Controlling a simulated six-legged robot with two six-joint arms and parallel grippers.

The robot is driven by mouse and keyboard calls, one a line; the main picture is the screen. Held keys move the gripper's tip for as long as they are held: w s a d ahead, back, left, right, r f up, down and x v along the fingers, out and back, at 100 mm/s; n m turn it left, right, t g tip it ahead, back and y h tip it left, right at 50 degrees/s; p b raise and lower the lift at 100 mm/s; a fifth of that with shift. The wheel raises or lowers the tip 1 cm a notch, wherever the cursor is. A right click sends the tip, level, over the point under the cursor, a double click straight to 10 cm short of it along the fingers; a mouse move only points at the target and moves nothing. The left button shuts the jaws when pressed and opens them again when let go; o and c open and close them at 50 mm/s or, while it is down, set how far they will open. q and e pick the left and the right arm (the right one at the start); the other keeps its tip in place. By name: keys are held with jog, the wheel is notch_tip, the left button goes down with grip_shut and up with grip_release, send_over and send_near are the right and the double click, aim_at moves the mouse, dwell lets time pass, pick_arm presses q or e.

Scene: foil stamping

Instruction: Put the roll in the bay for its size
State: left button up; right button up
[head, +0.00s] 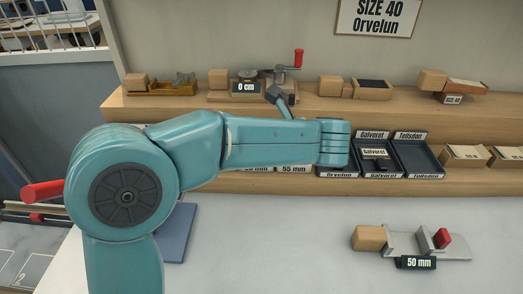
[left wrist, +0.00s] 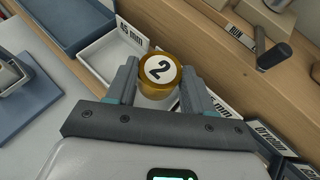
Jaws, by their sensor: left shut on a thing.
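A gold roll with a black 2 on its white end (left wrist: 159,70) is held between the fingers of my left gripper (left wrist: 158,88) in the left wrist view. Beyond it is a white bay (left wrist: 103,58) labelled 45 mm. A second label ending in mm (left wrist: 226,109) shows partly behind the right finger. The roll appears near the right end of the 45 mm bay; its height above the bays is unclear. In the head view my left arm hides the gripper, the roll and most of the bays; a 55 mm label (head: 294,169) shows. My right gripper is in neither view.
A gauge reading 50 mm (head: 415,263) stands on the grey table at right. A wooden shelf (head: 205,103) behind carries a red-handled device (head: 287,72). A sign (head: 378,17) reads SIZE 40 Orvelun.

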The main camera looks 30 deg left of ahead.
pick_arm(q)
notch_tip(320, 180, down, 4)
jog(key=shift+f+b, duration=0.1)
jog(key=shift+b, duration=0.4)
jog(key=shift+s, duration=0.1)
jog(key=o, duration=1.1)
jog(key=shift+f, duration=0.1)
jog(key=shift+o, duration=0.2)
